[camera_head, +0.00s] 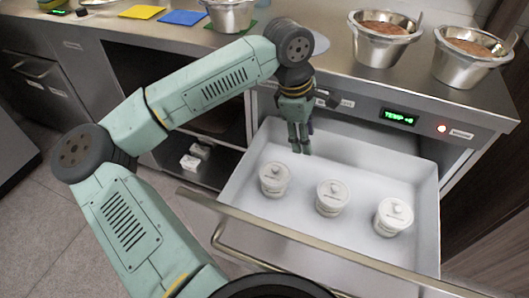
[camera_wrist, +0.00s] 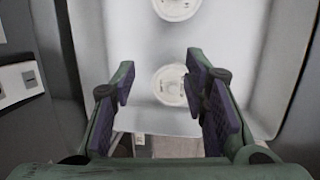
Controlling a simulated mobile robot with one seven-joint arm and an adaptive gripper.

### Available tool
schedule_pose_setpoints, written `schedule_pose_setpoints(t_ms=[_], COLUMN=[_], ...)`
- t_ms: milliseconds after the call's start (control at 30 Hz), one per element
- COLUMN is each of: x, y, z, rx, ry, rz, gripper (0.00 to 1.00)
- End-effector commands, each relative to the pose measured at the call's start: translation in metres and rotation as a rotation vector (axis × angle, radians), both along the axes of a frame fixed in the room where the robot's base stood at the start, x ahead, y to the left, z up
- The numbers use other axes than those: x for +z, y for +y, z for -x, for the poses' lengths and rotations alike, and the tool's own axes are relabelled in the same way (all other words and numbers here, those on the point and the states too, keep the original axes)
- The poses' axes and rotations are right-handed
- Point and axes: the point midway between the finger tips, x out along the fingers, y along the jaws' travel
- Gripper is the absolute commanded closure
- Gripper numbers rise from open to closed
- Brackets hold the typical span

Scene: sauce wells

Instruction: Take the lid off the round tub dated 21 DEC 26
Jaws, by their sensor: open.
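Three small round white tubs with knobbed lids stand in a row in the open drawer: a left tub (camera_head: 273,179), a middle tub (camera_head: 332,197) and a right tub (camera_head: 393,216). All three lids are on. The dates are too small to read, so I cannot tell which tub is 21 DEC 26. My gripper (camera_head: 301,148) points down over the back left part of the drawer, behind the left and middle tubs. In the wrist view my gripper (camera_wrist: 160,84) is open and empty, with a lidded tub (camera_wrist: 169,86) showing beyond its fingers and another tub (camera_wrist: 178,7) at the top edge.
The white drawer (camera_head: 250,145) is pulled out, with a metal handle bar (camera_head: 330,257) along its front. Steel pots of brown sauce (camera_head: 380,45) stand on the counter above. A green display (camera_head: 398,117) is on the panel. White boxes (camera_head: 196,156) lie on the shelf left of the drawer.

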Motion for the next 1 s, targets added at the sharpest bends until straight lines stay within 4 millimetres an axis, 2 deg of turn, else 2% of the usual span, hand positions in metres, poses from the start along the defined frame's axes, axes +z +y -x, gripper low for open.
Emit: schedule_pose_setpoints(t_ms=[33,100,200,500,733,1000], x=[-0.013,-0.024,-0.034,-0.077,-0.094,-0.132], y=[0.022,0.043,0.058,0.06,0.058,0.057], z=[-0.002,-0.003,-0.003,-0.003,-0.003,-0.003], rx=[0.007,0.008,0.01,0.01,0.009,0.009], ry=[0.015,0.033,0.047,0.05,0.049,0.049], rz=[-0.089,-0.172,-0.229,-0.232,-0.23,-0.229], gripper=[0.59,0.59,0.59,0.59,0.59,0.59])
